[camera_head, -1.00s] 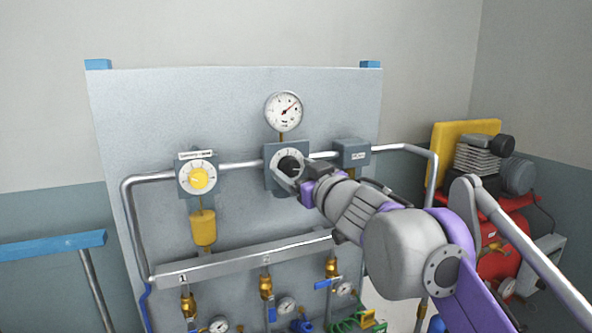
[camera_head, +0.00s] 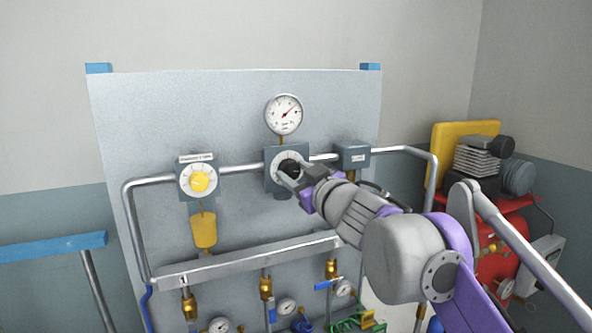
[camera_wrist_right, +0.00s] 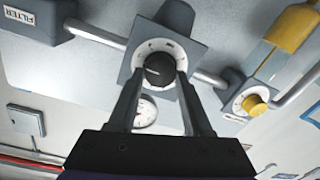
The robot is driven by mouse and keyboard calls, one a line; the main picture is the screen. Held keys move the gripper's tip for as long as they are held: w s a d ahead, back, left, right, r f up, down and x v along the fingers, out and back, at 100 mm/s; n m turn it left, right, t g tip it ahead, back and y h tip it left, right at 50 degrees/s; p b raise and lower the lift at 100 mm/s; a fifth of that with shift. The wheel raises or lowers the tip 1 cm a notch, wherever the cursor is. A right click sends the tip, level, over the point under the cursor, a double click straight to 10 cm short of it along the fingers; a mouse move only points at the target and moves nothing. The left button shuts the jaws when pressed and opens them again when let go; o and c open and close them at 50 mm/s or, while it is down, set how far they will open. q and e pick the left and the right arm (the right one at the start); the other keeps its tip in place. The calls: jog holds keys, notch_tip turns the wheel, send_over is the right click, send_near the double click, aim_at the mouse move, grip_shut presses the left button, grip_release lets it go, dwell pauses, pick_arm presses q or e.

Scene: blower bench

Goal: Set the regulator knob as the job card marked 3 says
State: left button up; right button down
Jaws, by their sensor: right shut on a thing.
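The black regulator knob (camera_head: 289,167) sits at the middle of a white dial on a grey block, on the grey panel (camera_head: 140,120). In the right wrist view the black knob (camera_wrist_right: 159,69) shows a pale pointer mark toward the left of the dial. My right gripper (camera_head: 296,176) is at the knob, with one finger on each side; in the wrist view its fingers (camera_wrist_right: 159,76) are shut on the knob. The dial's scale is too small to read. No job card can be made out. My left gripper is not in view.
A pressure gauge (camera_head: 284,114) is above the regulator. A yellow knob (camera_head: 199,181) on another dial is to the left, and the filter box (camera_head: 352,154) to the right. Pipes and a manifold (camera_head: 240,262) with several valves lie below. A red compressor (camera_head: 497,262) stands at right.

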jog(key=n+p, duration=0.2)
jog(key=n, duration=0.4)
jog(key=shift+a+r+p, duration=0.1)
jog(key=shift+p, duration=0.3)
pick_arm(q)
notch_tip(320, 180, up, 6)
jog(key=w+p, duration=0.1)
jog(key=p, duration=0.1)
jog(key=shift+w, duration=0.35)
pick_arm(e)
jog(key=n, duration=0.5)
jog(key=shift+a+h, duration=0.1)
jog(key=shift+h, duration=0.3)
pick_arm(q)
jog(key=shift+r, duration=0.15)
pick_arm(e)
jog(key=shift+f, duration=0.2)
jog(key=shift+c, duration=1.6)
grip_release()
jog(key=shift+s, duration=0.15)
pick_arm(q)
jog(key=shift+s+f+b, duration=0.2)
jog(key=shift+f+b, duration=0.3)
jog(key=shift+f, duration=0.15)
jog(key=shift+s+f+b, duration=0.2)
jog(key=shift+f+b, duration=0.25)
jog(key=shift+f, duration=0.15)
pick_arm(e)
jog(key=v, duration=1)
jog(key=shift+s, duration=0.3)
